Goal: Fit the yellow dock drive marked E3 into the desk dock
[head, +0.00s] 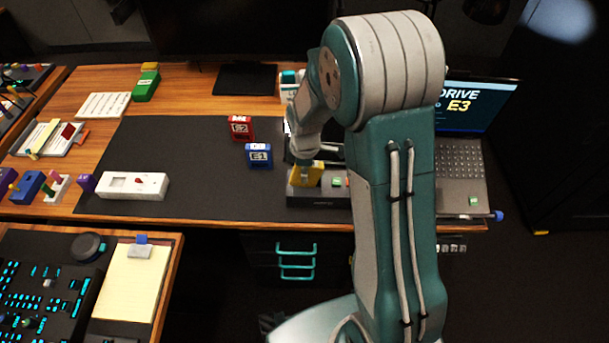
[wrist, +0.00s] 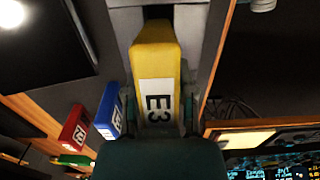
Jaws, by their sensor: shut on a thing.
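The yellow drive (head: 308,174) is at the dark desk dock (head: 318,202) on the right part of the desk mat. In the wrist view the yellow drive (wrist: 154,55) shows its white E3 label, and its far end meets a grey body with a dark slot, which looks like the dock (wrist: 195,22). My gripper (head: 306,162) is shut on the yellow drive, with a finger on each side in the wrist view (wrist: 156,112). I cannot tell how deep the drive sits in the slot. My arm hides part of the dock.
A blue drive (head: 258,155) and a red drive (head: 240,128) stand on the mat left of the dock. A laptop (head: 461,160) stands at right, its screen reading E3. A white box (head: 131,186) lies at left. The mat's middle (head: 195,160) is clear.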

